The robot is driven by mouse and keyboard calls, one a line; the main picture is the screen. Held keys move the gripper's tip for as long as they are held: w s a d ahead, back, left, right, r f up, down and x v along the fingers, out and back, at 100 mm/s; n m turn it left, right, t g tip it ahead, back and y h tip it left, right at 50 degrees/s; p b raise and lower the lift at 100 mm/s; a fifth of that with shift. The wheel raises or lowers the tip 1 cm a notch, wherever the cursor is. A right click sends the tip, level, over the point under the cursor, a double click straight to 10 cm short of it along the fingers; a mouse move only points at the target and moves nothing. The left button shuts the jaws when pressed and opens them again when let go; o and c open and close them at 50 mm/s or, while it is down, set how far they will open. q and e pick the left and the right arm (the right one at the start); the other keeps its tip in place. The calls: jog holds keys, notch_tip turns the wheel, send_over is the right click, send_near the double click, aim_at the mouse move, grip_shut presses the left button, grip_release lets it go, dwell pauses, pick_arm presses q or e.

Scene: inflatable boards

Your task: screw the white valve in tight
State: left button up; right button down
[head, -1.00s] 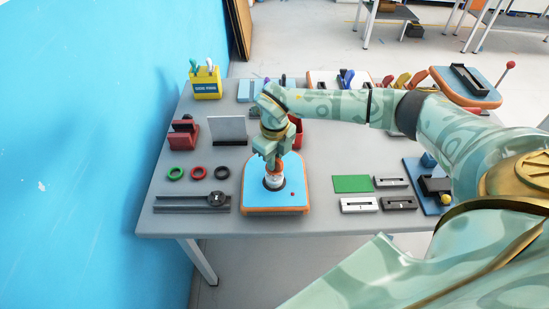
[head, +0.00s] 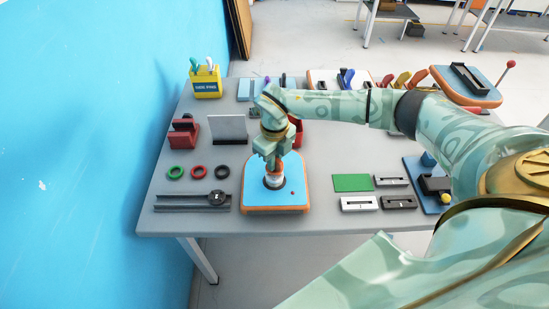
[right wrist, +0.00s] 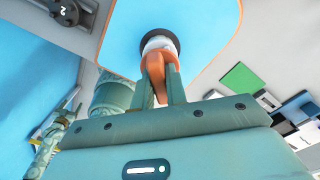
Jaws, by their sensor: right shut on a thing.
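The white valve (head: 273,181) stands upright in a dark ring in the blue inflatable board (head: 292,198) with an orange rim. In the right wrist view the valve's white body (right wrist: 158,43) sits at the dark ring, with an orange part (right wrist: 158,68) towards me. My right gripper (head: 272,167) is above the board, pointing down, shut on the valve's orange part. The fingers hide some of the valve. I cannot tell how deep its thread sits.
A grey rail with a dark knob (head: 217,197) lies left of the board. Green, red and black rings (head: 198,172) lie behind it. A green card (head: 352,184) and several small blocks are at right. A clear strip of table runs along the front edge.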

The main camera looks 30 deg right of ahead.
jog(key=shift+f+b, duration=0.4)
jog(key=shift+f, duration=0.4)
jog(key=c, duration=1.3)
grip_release()
jog(key=shift+c, duration=0.2)
jog(key=shift+r, duration=0.15)
notch_tip(320, 180, up, 16)
jog(key=p, duration=0.1)
